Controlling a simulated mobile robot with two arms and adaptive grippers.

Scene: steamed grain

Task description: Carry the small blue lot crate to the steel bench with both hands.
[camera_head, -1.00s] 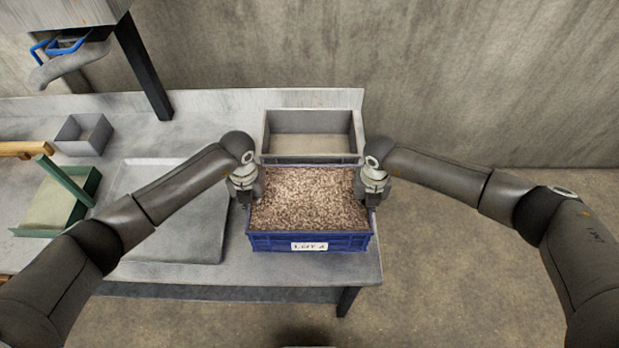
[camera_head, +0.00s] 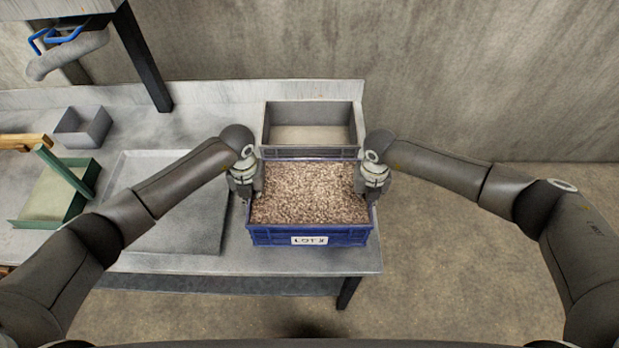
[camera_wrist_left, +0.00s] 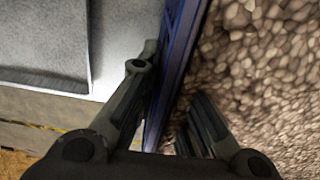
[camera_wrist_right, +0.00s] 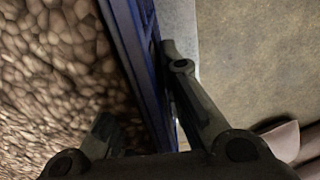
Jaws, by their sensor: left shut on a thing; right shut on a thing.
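The small blue lot crate (camera_head: 310,237) is full of brown grain (camera_head: 308,193) and has a white label on its front wall. It is over the right end of the steel bench (camera_head: 270,262); I cannot tell whether it touches the top. My left gripper (camera_head: 246,192) is shut on its left wall, which also shows between the fingers in the left wrist view (camera_wrist_left: 178,75). My right gripper (camera_head: 372,190) is shut on its right wall, seen between the fingers in the right wrist view (camera_wrist_right: 135,60). The crate looks about level.
A grey open bin (camera_head: 312,128) stands right behind the crate. A flat grey tray (camera_head: 180,235) lies to its left. Farther left are a green-sided tray (camera_head: 75,215), a small grey box (camera_head: 83,127) and a wooden piece (camera_head: 22,142). Floor is bare to the right of the bench.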

